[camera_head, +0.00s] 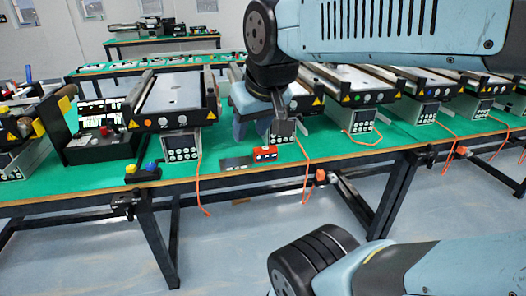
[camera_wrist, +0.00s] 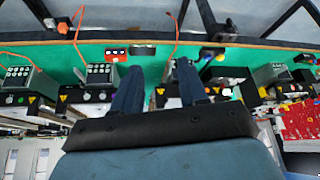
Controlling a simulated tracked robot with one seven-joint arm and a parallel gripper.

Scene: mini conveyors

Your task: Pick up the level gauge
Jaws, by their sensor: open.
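A small red block with white marks (camera_head: 265,153), which looks like the level gauge, lies on the green table top near its front edge. It also shows in the wrist view (camera_wrist: 116,52), upper left of my fingers. My gripper (camera_head: 251,137) hangs above the table, just behind and left of the red block in the head view. Its two blue fingers stand apart with nothing held between them, as the wrist view (camera_wrist: 158,68) shows. The gripper does not touch the block.
A flat dark plate (camera_head: 236,163) lies left of the red block. Control boxes (camera_head: 181,146) and mini conveyors (camera_head: 175,93) line the table behind. Orange cables (camera_head: 305,160) hang over the front edge. A yellow-and-blue button box (camera_head: 142,172) stands to the left.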

